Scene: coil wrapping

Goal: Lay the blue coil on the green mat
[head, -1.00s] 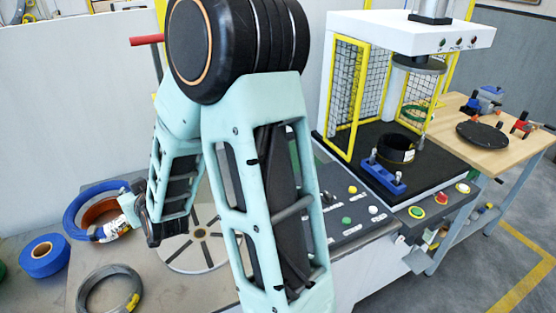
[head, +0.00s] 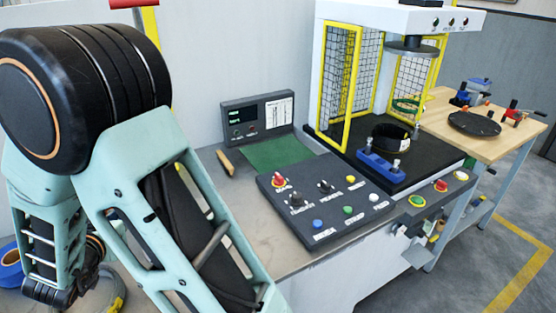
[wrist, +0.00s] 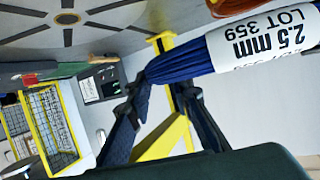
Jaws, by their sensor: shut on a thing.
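The blue coil (wrist: 210,58) fills the upper right of the wrist view, cut off by the frame edge. It carries a white label reading 2.5 mm LOT 359. My gripper (wrist: 160,98) is shut on the coil, whose near end shows at the dark fingertips. The green mat (head: 275,153) lies flat and bare on the bench in the head view, in front of a dark display box and to the right of my arm.
A control panel (head: 325,198) with knobs and buttons is right of the mat's front. A display box (head: 257,117) stands behind the mat and a small wooden block (head: 225,162) at its left. The press with yellow mesh guards (head: 340,85) is further right. A blue roll (head: 10,268) shows at the left edge.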

